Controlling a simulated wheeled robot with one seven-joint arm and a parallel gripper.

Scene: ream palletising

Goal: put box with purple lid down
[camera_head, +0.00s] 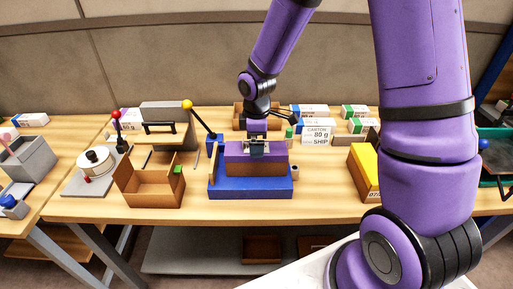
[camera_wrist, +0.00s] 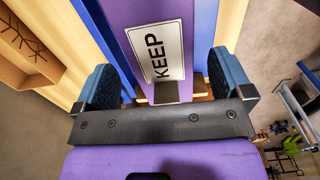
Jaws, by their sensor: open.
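The box with the purple lid (camera_head: 232,157) has a brown body and sits in a blue stand (camera_head: 251,187) on the middle of the workbench. In the wrist view its purple lid (camera_wrist: 150,18) fills the upper middle and bears a white label reading KEEP. My gripper (camera_head: 257,150) is directly over the box, pointing down. In the wrist view my gripper (camera_wrist: 165,88) is open, with one dark-padded finger on each side of the box. The gap between the pads and the box sides is hard to judge. Part of the blue stand (camera_wrist: 205,25) shows beside the lid.
An open brown carton (camera_head: 150,190) stands left of the blue stand. A yellow-topped box (camera_head: 364,172) is to the right. A sign reading CARTON 80 g SHIP (camera_head: 317,135) and several white reams stand behind. Levers with red and yellow knobs (camera_head: 188,104) rise at the left.

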